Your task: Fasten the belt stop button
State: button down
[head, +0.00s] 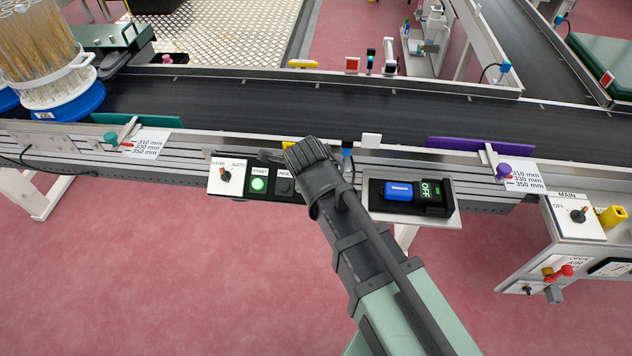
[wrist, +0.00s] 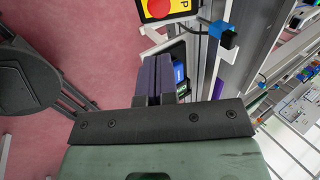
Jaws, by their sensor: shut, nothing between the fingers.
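The red stop button (wrist: 159,8) sits on a yellow plate with a black letter at the top edge of the wrist view, partly cut off. In the head view my dark arm end covers the middle of the control panel and I cannot make out the red button there. My gripper (wrist: 155,62) shows two dark fingers pressed together with nothing between them. Its tips point toward the panel side, apart from the red button in the picture. In the head view the panel's lit green START button (head: 258,184) and a selector knob (head: 225,175) show left of my arm.
A black holder (head: 432,207) with a blue block (head: 398,191) and an OFF label lies right of my arm. The dark conveyor belt (head: 270,100) runs behind. A MAIN box (head: 578,217) stands at the right.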

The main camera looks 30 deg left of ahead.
jog(key=b+x, duration=1.2)
jog(key=x, duration=0.2)
jog(key=shift+b+x, duration=1)
jog(key=shift+s+d, duration=0.1)
jog(key=shift+r, duration=0.15)
jog(key=shift+s+r+p, duration=0.1)
jog(key=shift+r+p, duration=0.1)
jog(key=shift+p, duration=0.35)
jog(key=p+v, duration=1.1)
jog(key=v, duration=0.2)
jog(key=shift+r+p, duration=0.25)
jog(key=shift+p, duration=0.1)
jog(key=shift+s+d, duration=0.1)
